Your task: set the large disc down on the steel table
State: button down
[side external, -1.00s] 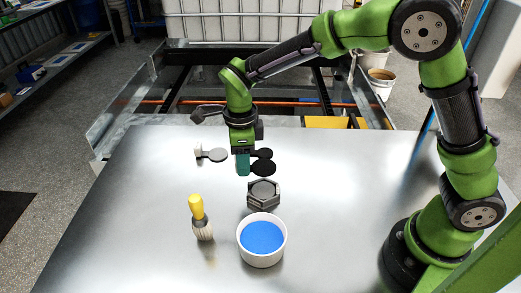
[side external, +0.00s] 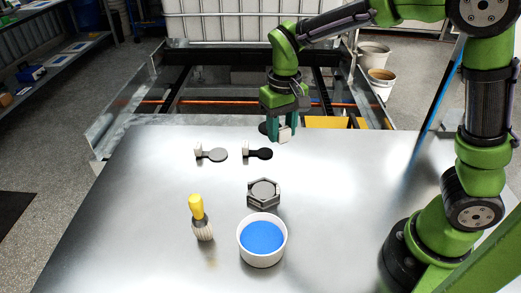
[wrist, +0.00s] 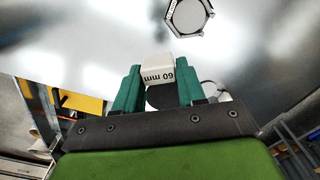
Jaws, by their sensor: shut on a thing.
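My gripper (side external: 282,136) is shut on the white tag block of the large disc (side external: 264,128), above the far edge of the steel table (side external: 330,210). The disc is dark and partly hidden by the fingers. In the wrist view the block reads "60 mm" between the green fingers of my gripper (wrist: 160,85), and part of the dark disc (wrist: 160,98) shows below it. A black disc (side external: 264,153) and a grey disc (side external: 217,155), each with a pale tag block, lie on the table nearer the camera.
The nut also shows in the wrist view (wrist: 188,17). The table's left and right parts are clear. A metal frame (side external: 215,85) lies beyond the far edge.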

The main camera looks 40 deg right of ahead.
jog(key=s+d+r+n, duration=0.1)
jog(key=d+r+n, duration=0.1)
jog(key=d, duration=0.3)
jog(key=shift+s+d+r+n, duration=0.2)
jog(key=shift+d+r+n, duration=0.2)
jog(key=shift+r, duration=0.5)
jog(key=shift+a, duration=0.1)
jog(key=s+a+f+m, duration=0.1)
jog(key=s+f+m, duration=0.1)
jog(key=m, duration=1.1)
jog(key=s+a+f+m, duration=0.1)
jog(key=s+f+m, duration=0.2)
jog(key=m, duration=1.1)
notch_tip(320, 180, down, 2)
jog(key=shift+s+a+f, duration=0.1)
jog(key=shift+s+a, duration=0.2)
jog(key=shift+s, duration=0.05)
jog(key=shift+f, duration=3.5)
